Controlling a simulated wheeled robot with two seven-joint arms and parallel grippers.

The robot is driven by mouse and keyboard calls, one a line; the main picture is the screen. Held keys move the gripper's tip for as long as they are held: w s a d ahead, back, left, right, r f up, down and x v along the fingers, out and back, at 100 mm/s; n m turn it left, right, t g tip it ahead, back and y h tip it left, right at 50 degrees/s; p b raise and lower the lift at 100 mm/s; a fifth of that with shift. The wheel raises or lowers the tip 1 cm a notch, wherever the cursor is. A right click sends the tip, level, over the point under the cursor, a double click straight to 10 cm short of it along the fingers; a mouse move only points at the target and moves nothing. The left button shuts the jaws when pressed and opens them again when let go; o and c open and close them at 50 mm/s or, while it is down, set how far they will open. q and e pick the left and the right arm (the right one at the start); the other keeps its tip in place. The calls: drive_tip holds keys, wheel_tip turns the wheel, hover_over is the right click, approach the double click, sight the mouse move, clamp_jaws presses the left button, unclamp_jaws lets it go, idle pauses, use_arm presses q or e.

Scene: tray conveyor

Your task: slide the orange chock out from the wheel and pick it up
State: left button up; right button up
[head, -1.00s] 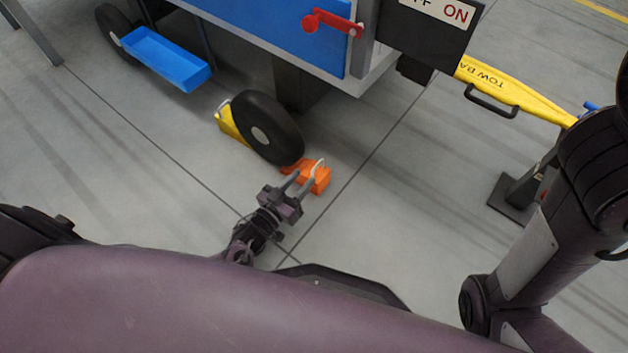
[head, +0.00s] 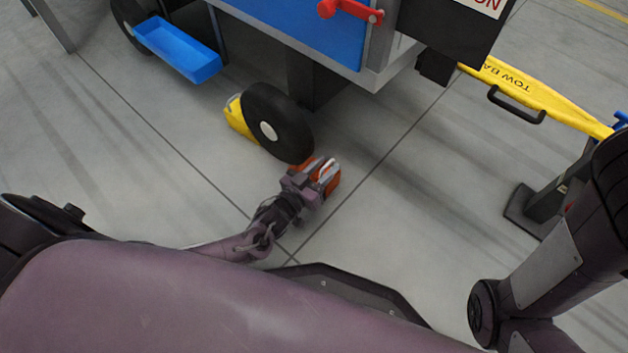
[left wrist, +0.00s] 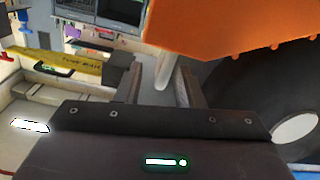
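The orange chock (head: 333,185) sits on the floor against the near side of the black wheel (head: 287,133). A pale handle (head: 326,170) rises from it. My left gripper (head: 318,177) is over the chock at the handle and hides part of it. In the left wrist view, its two fingers stand apart with the pale handle (left wrist: 166,72) between them; gaps show beside the handle, so it looks open. The orange chock (left wrist: 230,25) fills the top right there, with the wheel (left wrist: 275,95) behind. My right gripper is out of view.
A yellow chock (head: 236,118) sits at the wheel's other side. The blue cart (head: 310,35) with a red handle (head: 350,12) stands above the wheel. A yellow tow bar (head: 530,95) is at the right. Floor around the chock's near side is clear.

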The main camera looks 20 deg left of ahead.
use_arm(q)
drive_tip(key=shift+b+x, duration=0.5)
drive_tip(key=shift+x, duration=0.9)
clamp_jaws()
